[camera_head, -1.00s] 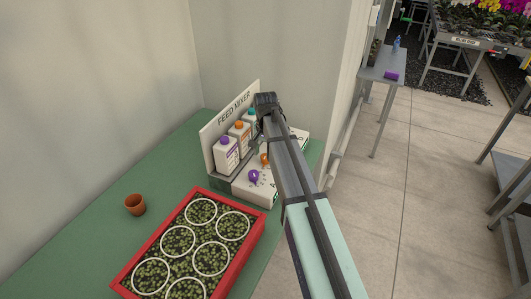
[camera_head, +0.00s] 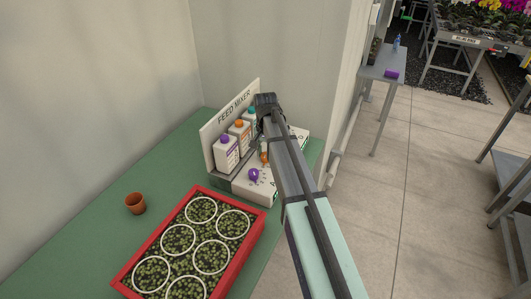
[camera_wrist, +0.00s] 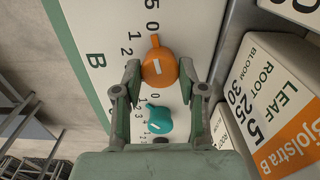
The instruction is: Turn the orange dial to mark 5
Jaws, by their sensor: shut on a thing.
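The orange dial (camera_wrist: 162,70) is on the white panel of the feed mixer (camera_head: 228,125), between my two fingertips in the wrist view. My gripper (camera_wrist: 160,80) is shut on the dial, one finger on each side. The dial's tab points up in the wrist view, close to a printed 0. A 1 and a 2 are printed to its left; a 5 shows above the 0. The orange dial (camera_head: 264,157) also shows in the head view, partly hidden by my gripper and arm.
A teal dial (camera_wrist: 158,120) sits just below the orange one in the wrist view. A purple dial (camera_head: 254,175) is on the same panel. Capped bottles (camera_head: 226,153) stand close behind. A red seedling tray (camera_head: 262,222) and terracotta pot (camera_head: 135,204) are on the green bench (camera_head: 90,250).

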